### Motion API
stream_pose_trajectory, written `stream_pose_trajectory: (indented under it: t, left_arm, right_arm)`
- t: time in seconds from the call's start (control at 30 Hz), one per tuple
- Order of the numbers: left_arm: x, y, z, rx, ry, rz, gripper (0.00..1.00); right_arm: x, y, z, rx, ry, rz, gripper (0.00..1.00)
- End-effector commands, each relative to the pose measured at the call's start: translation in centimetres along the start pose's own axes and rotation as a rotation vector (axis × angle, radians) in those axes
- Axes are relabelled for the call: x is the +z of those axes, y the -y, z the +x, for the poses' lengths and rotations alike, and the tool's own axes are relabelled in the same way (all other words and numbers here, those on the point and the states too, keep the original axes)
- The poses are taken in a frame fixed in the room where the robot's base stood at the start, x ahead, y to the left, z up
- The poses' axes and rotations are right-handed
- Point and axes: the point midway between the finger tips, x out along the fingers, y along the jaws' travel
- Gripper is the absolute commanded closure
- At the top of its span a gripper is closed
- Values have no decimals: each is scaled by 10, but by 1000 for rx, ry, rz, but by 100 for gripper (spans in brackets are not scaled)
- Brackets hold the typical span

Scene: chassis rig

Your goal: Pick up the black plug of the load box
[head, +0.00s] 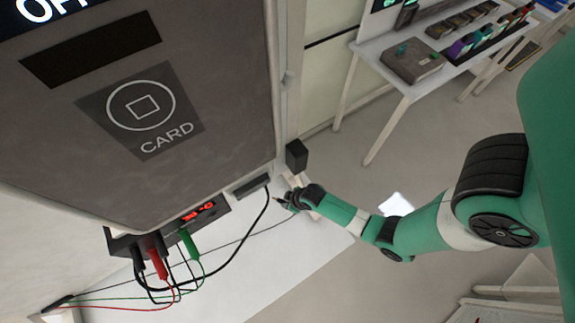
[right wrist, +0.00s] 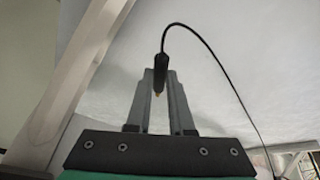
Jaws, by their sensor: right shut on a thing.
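The load box (head: 180,228), a dark box with a red lit display, sits under the large grey panel in the head view. Black, red (head: 157,262) and green (head: 189,243) plugs stand in its front. In the right wrist view the black plug (right wrist: 160,66) with a gold tip is between the fingertips of my right gripper (right wrist: 160,80). The fingers are shut on it, with the gold tip pointing back toward the palm and the cable arching off to the right. My left gripper is out of view.
The grey panel marked CARD (head: 140,110) fills the upper left, close to the box. A small black block (head: 296,156) is just above my right gripper. A white table (head: 385,62) with several devices stands at the back right. Open floor lies between.

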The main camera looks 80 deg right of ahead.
Motion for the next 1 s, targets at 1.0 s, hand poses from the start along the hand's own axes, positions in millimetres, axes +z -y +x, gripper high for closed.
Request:
stream_pose_trajectory:
  t: [1.0]
  left_arm:
    - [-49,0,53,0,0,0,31]
  right_arm:
    - [4,100,-79,0,0,1,100]
